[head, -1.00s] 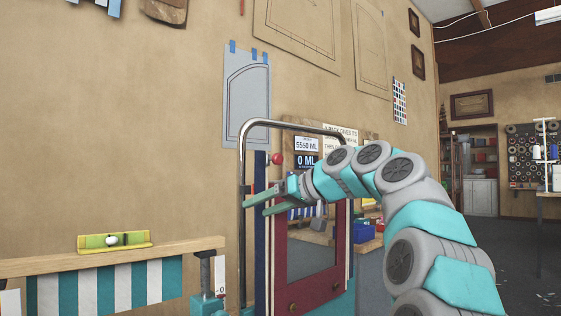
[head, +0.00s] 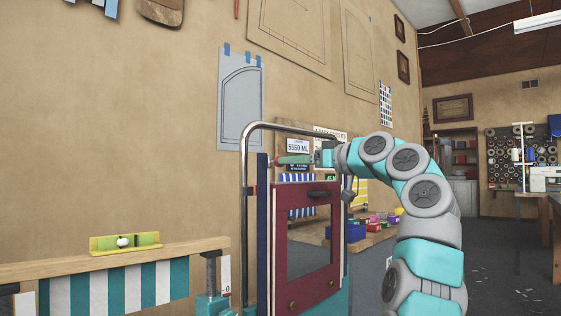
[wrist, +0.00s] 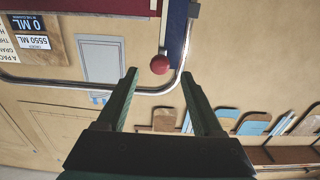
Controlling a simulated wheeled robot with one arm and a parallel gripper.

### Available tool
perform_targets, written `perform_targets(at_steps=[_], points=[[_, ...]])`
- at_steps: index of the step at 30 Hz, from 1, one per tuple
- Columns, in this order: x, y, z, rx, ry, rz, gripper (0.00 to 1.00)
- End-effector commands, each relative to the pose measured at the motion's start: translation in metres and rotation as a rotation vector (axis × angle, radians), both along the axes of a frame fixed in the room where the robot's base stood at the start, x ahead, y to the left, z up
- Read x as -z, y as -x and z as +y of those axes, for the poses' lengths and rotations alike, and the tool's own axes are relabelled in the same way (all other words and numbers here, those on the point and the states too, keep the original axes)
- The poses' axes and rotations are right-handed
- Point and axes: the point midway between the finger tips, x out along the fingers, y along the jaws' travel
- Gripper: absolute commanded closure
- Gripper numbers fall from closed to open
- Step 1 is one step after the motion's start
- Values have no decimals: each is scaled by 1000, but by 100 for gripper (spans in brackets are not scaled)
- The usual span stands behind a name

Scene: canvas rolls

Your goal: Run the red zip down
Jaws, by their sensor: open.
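A red ball pull (wrist: 160,64) shows in the wrist view, at the end of a navy strip (wrist: 177,32) beside a maroon panel (wrist: 110,5). In the head view the maroon panel (head: 310,290), with a clear window, stands upright in a metal tube frame, the navy strip (head: 262,230) at its left. My gripper (wrist: 158,76) is open, its green fingers either side of the ball's line; the ball appears just beyond the fingertips, and I cannot tell if they touch. In the head view my gripper (head: 292,160) is at the panel's top, largely hiding the ball. Zip teeth are too small to make out.
The bent metal tube (head: 246,200) arches closely around the panel's top and left side. A workbench with a blue bin (head: 345,232) lies behind the panel.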

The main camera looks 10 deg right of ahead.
Motion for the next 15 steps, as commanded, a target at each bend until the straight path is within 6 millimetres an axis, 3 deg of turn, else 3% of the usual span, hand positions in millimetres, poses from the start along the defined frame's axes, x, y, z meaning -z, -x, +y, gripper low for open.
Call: perform_targets(at_steps=[9, 15], points=[[-2, -39, 28, 0, 1, 2, 32], [0, -48, 35, 0, -1, 1, 32]])
